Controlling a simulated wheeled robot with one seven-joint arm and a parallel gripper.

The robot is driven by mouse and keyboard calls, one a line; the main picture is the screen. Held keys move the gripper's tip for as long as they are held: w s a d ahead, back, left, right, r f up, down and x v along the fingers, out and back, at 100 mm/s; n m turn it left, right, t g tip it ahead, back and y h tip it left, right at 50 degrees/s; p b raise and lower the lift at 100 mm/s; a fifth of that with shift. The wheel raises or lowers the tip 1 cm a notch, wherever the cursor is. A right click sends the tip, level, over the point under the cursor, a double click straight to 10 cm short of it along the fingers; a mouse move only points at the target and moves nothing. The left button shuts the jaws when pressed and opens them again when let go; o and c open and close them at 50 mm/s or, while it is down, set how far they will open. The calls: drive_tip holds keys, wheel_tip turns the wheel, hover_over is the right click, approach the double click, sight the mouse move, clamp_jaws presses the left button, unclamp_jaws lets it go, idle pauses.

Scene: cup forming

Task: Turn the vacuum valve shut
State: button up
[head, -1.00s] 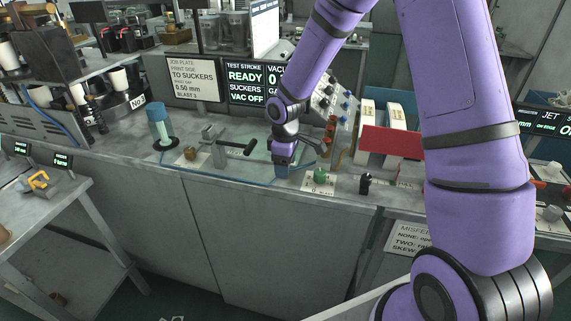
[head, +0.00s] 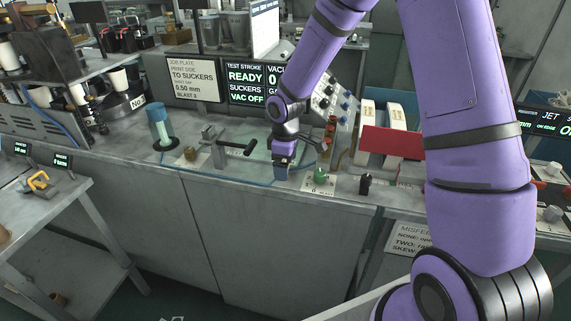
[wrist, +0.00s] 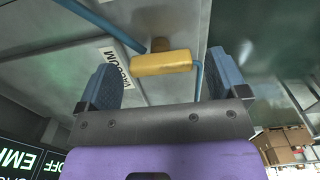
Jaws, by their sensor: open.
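The vacuum valve shows in the wrist view as a yellow handle (wrist: 150,65) on a brass stem (wrist: 160,44). The handle lies crosswise in the picture, between the fingers and near their tips. A white VACUUM label (wrist: 115,68) is beside it, partly behind the left finger. My gripper (wrist: 165,54) is open, with a blue finger on each side of the handle and visible gaps on both sides. In the head view my gripper (head: 282,166) is low at the bench's front edge, and I cannot make out the valve there. A screen (head: 246,98) reads VAC OFF.
A blue pipe (wrist: 198,75) runs close by the handle's right end. In the head view a clamp with a black handle (head: 236,147) stands left of my gripper. A green knob (head: 320,175) and a black knob (head: 366,184) are to its right.

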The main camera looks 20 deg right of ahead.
wheel_tip(320, 180, up, 10)
drive_tip(key=shift+r, duration=0.25)
idle(0.6)
drive_tip(key=s+d+r+m+t+h, duration=0.1)
drive_tip(key=s+d+r+m, duration=0.15)
drive_tip(key=s+r, duration=0.5)
drive_tip(key=s+d+r+m+t, duration=0.2)
drive_tip(key=s+r+m, duration=0.1)
drive_tip(key=s+r, duration=0.4)
drive_tip(key=s+d+r+m+t, duration=0.1)
drive_tip(key=s+r+m, duration=0.1)
drive_tip(key=s, duration=0.5)
drive_tip(key=s+d+r+m+t+y, duration=0.1)
drive_tip(key=s+r+m, duration=0.2)
drive_tip(key=s, duration=0.5)
drive_tip(key=shift+r, duration=0.35)
